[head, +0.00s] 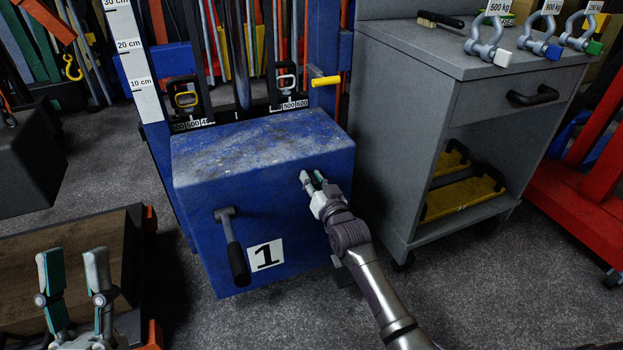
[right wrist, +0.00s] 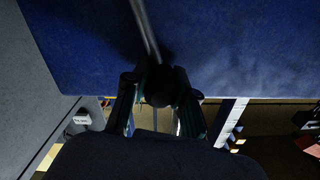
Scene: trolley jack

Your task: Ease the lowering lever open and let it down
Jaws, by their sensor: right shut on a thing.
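The blue jack housing (head: 290,165) with a number 1 label stands in the middle of the head view. My right gripper (head: 313,178) is at the upper right of its front. In the right wrist view, my right gripper (right wrist: 158,95) is shut on the dark knob (right wrist: 157,84) of a thin grey lever (right wrist: 146,32). The lever runs from the knob towards the blue housing; in the head view my gripper hides it. A second, black-handled lever (head: 236,260) hangs down on the housing's front left. My left gripper (head: 70,254) is open and empty at the lower left.
A grey cabinet (head: 395,120) stands close to the right of the housing, with several shackles (head: 487,45) on top. A wooden-floored platform (head: 35,240) lies at the lower left. A white height scale (head: 130,50) stands behind the housing. Grey floor (head: 500,290) is clear at the front right.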

